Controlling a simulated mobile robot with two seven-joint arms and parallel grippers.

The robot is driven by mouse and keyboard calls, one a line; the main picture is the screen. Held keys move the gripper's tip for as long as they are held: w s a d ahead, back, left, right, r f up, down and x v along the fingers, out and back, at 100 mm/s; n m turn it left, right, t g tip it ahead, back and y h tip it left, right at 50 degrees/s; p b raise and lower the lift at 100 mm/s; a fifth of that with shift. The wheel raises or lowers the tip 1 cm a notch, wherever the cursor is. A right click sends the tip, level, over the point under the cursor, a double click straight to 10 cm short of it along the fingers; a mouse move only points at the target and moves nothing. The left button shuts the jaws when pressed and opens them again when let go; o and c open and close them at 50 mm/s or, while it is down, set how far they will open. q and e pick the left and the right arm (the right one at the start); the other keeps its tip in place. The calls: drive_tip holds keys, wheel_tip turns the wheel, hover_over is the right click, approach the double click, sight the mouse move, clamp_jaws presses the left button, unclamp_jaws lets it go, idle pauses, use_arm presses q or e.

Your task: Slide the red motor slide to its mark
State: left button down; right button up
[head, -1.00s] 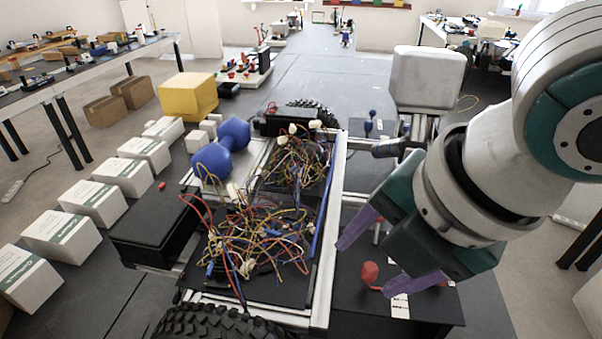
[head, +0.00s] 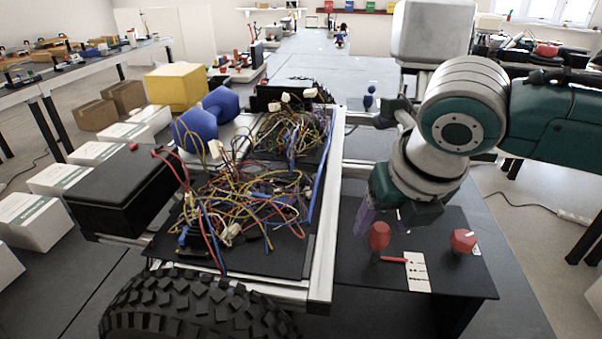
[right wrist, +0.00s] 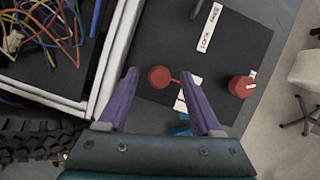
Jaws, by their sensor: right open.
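A red upright knob (head: 380,237) with a thin red pointer stands on the black panel right of the chassis; I take it for the red motor slide. Its pointer reaches a white marked card (head: 417,272). In the right wrist view the red knob (right wrist: 160,77) appears between the fingertips, and the card (right wrist: 189,92) is partly behind one finger. My right gripper (head: 384,217) is open with purple fingers pointing down, above or just behind the knob. I cannot tell whether it touches it. My left gripper is not in view.
A second red knob (head: 463,241) with a white line stands to the right on the black panel (head: 350,282). A white lock/free label (right wrist: 207,27) is near. The chassis rail (head: 328,240) borders the panel on the left, with loose wires (head: 245,200) beyond.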

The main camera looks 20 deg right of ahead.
drive_tip(key=shift+x, duration=0.95)
clamp_jaws()
drive_tip(key=shift+r, duration=0.1)
idle(0.7)
